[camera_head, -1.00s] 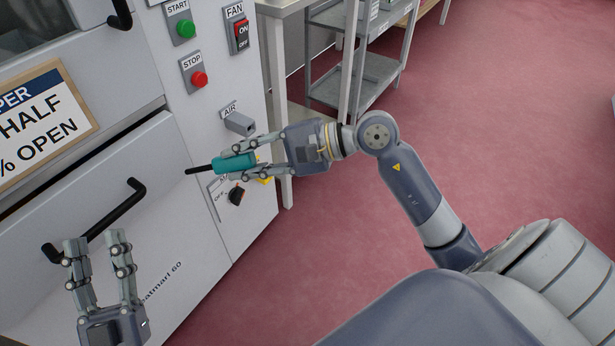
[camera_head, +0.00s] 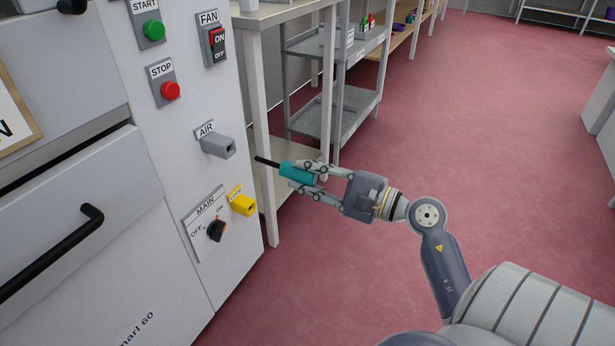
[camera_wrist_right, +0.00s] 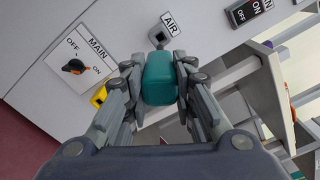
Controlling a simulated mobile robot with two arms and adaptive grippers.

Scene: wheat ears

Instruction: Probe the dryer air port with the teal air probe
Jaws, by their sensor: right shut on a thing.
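The teal air probe (camera_head: 297,174) is held in my right gripper (camera_head: 308,181), which is shut on its body. Its thin black tip points left, toward the dryer front, and appears apart from it. The grey air port (camera_head: 217,145) sticks out from the dryer panel under the AIR label, to the left of and a little above the probe tip. In the right wrist view the teal probe (camera_wrist_right: 159,79) sits between the fingers and hides its own tip; the air port (camera_wrist_right: 157,38) shows just above it. My left gripper is out of view.
The dryer panel (camera_head: 178,130) carries a green start button (camera_head: 153,30), a red stop button (camera_head: 170,90), a fan switch (camera_head: 217,43), a main knob (camera_head: 216,230) and a yellow lock (camera_head: 243,205). A grey shelf cart (camera_head: 325,128) stands behind the probe. Red floor is free at right.

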